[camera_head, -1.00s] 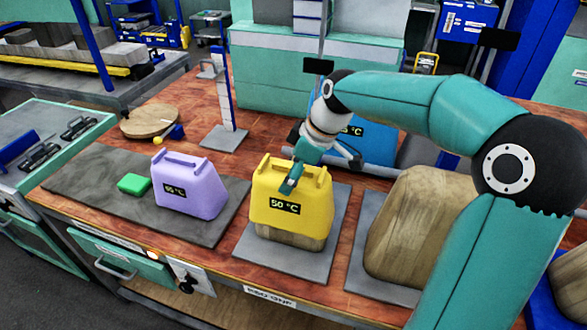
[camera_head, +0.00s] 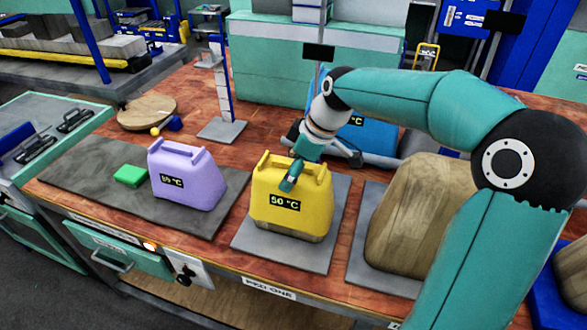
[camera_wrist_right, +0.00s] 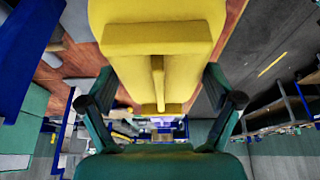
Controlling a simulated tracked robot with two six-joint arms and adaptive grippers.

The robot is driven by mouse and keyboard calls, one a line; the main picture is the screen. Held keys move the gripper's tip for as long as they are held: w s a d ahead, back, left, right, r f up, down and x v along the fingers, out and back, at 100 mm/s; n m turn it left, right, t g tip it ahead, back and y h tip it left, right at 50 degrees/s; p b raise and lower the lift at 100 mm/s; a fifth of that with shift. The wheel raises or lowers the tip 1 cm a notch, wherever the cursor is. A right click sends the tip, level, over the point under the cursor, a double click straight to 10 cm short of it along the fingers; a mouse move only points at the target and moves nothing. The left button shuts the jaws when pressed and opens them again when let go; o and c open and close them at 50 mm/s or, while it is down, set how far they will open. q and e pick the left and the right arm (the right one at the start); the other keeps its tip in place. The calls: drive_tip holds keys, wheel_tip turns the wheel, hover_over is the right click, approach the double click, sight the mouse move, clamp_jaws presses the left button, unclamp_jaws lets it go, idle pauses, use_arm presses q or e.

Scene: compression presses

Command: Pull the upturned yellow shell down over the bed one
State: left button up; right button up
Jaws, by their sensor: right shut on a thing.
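The yellow shell (camera_head: 305,213), marked 50 °C, sits over a wooden form on a grey plate (camera_head: 258,251). Only a thin strip of the wood (camera_head: 292,235) shows below the shell's lower edge. The label on the table edge in front reads roughly BED ONE (camera_head: 268,288). My right gripper (camera_head: 290,180) comes from behind and is shut on the top of the shell. In the right wrist view the yellow shell (camera_wrist_right: 158,45) lies between the two fingers of the right gripper (camera_wrist_right: 158,88). My left gripper is not in view.
A lilac shell (camera_head: 187,178), marked 65 °C, and a green block (camera_head: 130,175) stand on a dark mat (camera_head: 75,170) to the left. A bare wooden form (camera_head: 415,215) stands to the right. A blue shell (camera_head: 372,135) is behind my right gripper.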

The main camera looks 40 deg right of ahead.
drive_tip(key=shift+f+b, duration=0.35)
drive_tip(key=shift+f, duration=0.05)
drive_tip(key=o, duration=1.3)
drive_tip(key=v, duration=1.2)
drive_tip(key=shift+d, duration=0.1)
